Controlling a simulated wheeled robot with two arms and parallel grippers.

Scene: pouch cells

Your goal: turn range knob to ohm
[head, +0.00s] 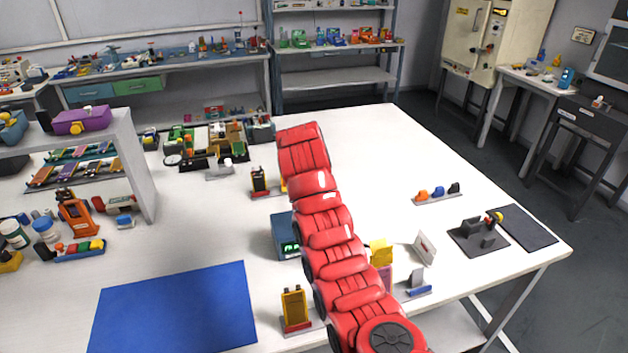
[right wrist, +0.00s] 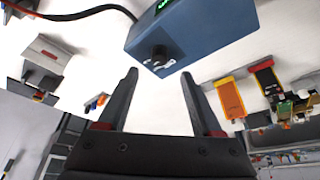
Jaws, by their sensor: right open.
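A blue meter box (head: 284,238) with a lit green display stands mid-table, partly hidden behind my red right arm in the head view. In the right wrist view the blue box (right wrist: 205,35) shows its green display at the top edge and a black round knob (right wrist: 158,55) with white markings around it. My right gripper (right wrist: 159,76) is open and empty. The knob appears between and just beyond its fingertips, with no visible contact. The gripper is not visible in the head view. My left gripper is in neither view.
A dark cable (right wrist: 85,13) runs near the box. A blue mat (head: 175,312) lies front left. A small rack (head: 437,198) stands right; the back right tabletop is clear.

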